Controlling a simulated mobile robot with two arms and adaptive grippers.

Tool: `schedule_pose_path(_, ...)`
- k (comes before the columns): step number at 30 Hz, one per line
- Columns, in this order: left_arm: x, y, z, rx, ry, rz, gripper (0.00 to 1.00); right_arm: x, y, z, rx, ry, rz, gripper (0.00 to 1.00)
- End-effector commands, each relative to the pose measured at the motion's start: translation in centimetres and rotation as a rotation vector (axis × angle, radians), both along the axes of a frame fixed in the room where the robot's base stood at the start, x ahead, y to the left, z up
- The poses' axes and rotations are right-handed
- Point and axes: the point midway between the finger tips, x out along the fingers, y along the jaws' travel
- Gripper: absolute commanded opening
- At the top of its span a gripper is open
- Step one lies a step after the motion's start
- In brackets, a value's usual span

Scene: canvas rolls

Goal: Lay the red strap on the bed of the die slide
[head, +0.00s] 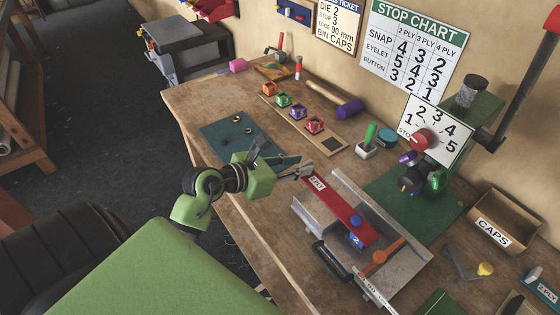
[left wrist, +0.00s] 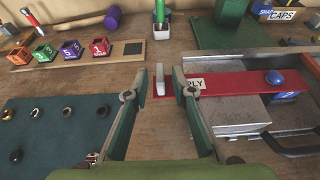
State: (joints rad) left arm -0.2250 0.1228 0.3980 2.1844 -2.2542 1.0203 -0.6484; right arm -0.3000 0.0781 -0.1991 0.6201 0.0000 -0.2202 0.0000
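My left gripper (head: 307,169) is just beyond that labelled end. In the left wrist view its fingers (left wrist: 161,78) are apart, and the right finger partly hides the label. I see no strap clamped. My right gripper is out of view.
An orange-handled lever (head: 382,257) and a dark handle (head: 328,262) are on the slide. A green press (head: 438,170) stands behind it. A CAPS box (head: 500,220) is at the right. A teal mat (head: 228,138) and several coloured cubes lie to the left.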

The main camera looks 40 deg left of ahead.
Motion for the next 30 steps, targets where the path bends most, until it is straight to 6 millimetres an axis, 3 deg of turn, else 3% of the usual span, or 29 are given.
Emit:
schedule_pose_path(6,-4.2,1.4,1.5,0.006,0.002,-0.002,0.24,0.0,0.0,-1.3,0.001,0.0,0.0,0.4)
schedule_pose_path(12,-6.2,2.2,2.6,0.003,0.001,0.0,0.24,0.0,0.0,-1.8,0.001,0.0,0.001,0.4)
schedule_pose_path(30,-6.7,2.3,2.9,0.001,0.0,0.0,0.24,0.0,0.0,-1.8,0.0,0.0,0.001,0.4)
